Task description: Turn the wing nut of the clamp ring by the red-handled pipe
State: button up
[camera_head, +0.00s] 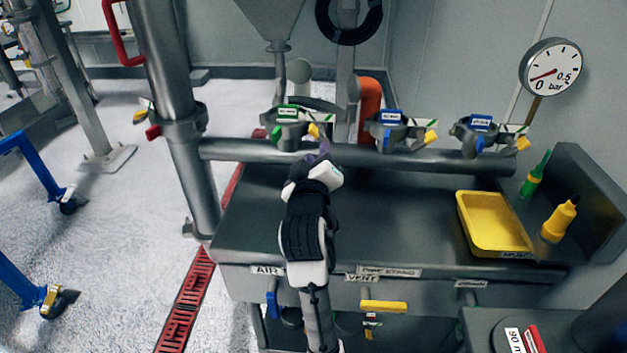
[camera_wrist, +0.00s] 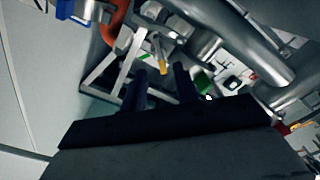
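The pipe with a red handle (camera_head: 120,35) is the thick upright steel pipe (camera_head: 165,60) at the left. A steel clamp ring (camera_head: 187,124) goes around it, with a small red part (camera_head: 153,132) at its left side. I cannot tell whether that part is its wing nut. My gripper (camera_head: 320,150) is at the horizontal pipe, right of this ring, just below a green-labelled fitting (camera_head: 287,113). In the wrist view its two dark fingers (camera_wrist: 160,78) are apart. A yellow tip (camera_wrist: 163,67) shows beyond the gap; I see nothing clearly held.
Two blue-labelled fittings (camera_head: 390,118) (camera_head: 480,124) stand further right on the horizontal pipe (camera_head: 430,160). An orange pipe (camera_head: 370,105) rises behind. The bench (camera_head: 250,225) carries a yellow tray (camera_head: 463,215) and bottles (camera_head: 558,220). The bench's left half is clear.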

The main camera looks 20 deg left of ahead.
jog(key=p+v, duration=0.6)
jog(key=p, duration=0.2)
jog(key=shift+s, duration=0.35)
jog(key=shift+d, duration=0.1)
